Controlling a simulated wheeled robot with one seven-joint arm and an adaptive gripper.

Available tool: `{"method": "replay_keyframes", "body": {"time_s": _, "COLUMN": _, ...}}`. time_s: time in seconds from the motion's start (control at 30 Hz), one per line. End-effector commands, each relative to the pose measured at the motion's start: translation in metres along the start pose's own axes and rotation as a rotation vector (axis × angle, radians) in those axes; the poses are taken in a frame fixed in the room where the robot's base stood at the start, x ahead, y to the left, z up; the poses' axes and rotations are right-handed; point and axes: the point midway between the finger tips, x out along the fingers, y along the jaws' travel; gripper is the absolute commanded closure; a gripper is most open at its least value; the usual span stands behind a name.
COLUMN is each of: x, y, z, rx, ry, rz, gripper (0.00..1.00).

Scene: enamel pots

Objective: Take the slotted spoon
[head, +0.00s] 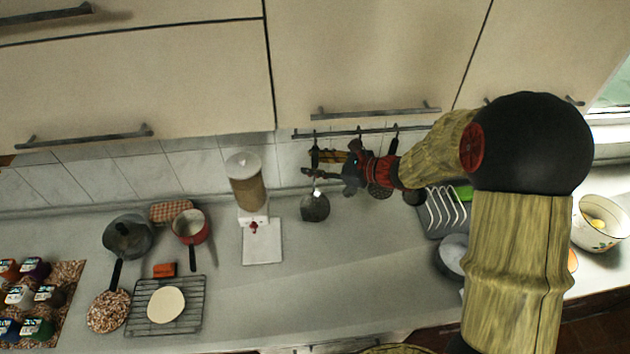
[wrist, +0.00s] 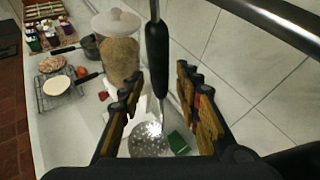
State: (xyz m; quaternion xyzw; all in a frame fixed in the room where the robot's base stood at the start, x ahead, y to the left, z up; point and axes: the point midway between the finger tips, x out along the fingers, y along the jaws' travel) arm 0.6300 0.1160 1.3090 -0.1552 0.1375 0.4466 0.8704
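The slotted spoon hangs upright from the wall rail. In the wrist view its black handle (wrist: 157,60) and round perforated bowl (wrist: 148,140) show clearly. In the head view its dark bowl (head: 315,207) hangs below my gripper (head: 312,164), which hides part of the handle. In the wrist view my gripper (wrist: 159,82) is open, with one finger on each side of the handle. Gaps show between the handle and both fingers.
The rail (head: 355,132) runs below the cupboards, close to my gripper. More dark utensils, including one (head: 380,190), hang right of the spoon. A filled dispenser (head: 247,182) stands left of it. The counter below the spoon (head: 330,255) is mostly clear.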

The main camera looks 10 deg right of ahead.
Motion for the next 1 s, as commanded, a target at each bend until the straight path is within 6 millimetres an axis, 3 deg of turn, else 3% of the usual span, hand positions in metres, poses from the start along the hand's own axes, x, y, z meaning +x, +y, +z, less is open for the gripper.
{"method": "replay_keyframes", "body": {"time_s": 0.63, "x": -0.0005, "y": 0.0000, "z": 0.0000, "rx": 0.000, "ry": 0.000, "rz": 0.000, "gripper": 1.00}}
{"method": "replay_keyframes", "body": {"time_s": 1.0, "x": -0.0006, "y": -0.0002, "z": 0.0003, "rx": 0.000, "ry": 0.000, "rz": 0.000, "gripper": 1.00}}
